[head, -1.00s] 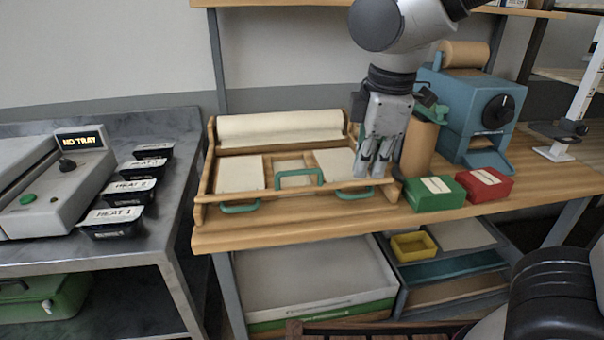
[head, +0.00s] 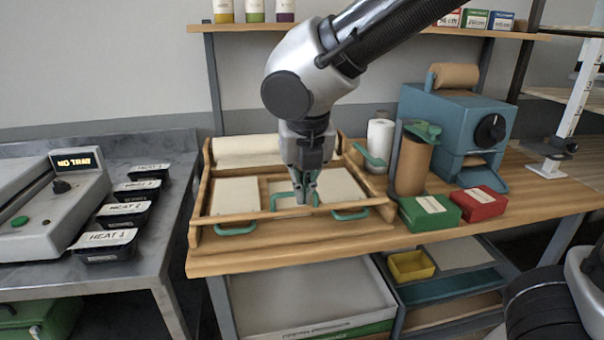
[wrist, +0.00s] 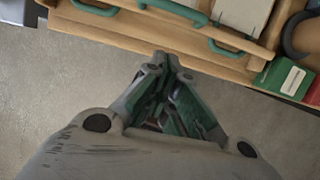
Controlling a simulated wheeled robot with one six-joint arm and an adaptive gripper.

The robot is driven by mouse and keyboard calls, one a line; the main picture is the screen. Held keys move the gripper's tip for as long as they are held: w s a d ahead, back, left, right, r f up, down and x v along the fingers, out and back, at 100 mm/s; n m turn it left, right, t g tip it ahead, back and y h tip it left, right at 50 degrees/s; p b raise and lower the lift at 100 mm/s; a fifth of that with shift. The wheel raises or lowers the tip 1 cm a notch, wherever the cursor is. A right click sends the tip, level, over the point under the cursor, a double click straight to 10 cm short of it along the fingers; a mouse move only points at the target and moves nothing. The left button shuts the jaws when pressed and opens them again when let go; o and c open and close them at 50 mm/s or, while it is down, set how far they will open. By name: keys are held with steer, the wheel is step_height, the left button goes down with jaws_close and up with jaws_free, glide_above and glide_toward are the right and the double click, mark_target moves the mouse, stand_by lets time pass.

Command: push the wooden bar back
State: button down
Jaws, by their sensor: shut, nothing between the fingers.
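The wooden bar (head: 262,214) runs across the front of a wooden frame (head: 201,190) on the bench. A green handle (head: 272,200) stands up at its middle. The bar also shows along the top of the wrist view (wrist: 200,27). My gripper (head: 305,201) is shut and empty, pointing down at the middle of the bar and covering part of the green handle. In the wrist view, its closed fingertips (wrist: 165,60) lie over the near wooden edge. Whether they touch the bar is unclear.
Two lower green handles (head: 235,229) (head: 350,214) project at the front. A paper roll (head: 248,150) lies behind pale sheets (head: 237,194). Green (head: 430,211) and red (head: 480,203) boxes, a brown roll (head: 413,165) and a blue machine (head: 455,130) stand right. The left counter (head: 150,258) holds black trays (head: 107,246).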

steer(key=w+a+f, duration=0.1)
steer(key=w+f, duration=0.4)
steer(key=shift+w+f, duration=0.2)
steer(key=shift+f, duration=0.05)
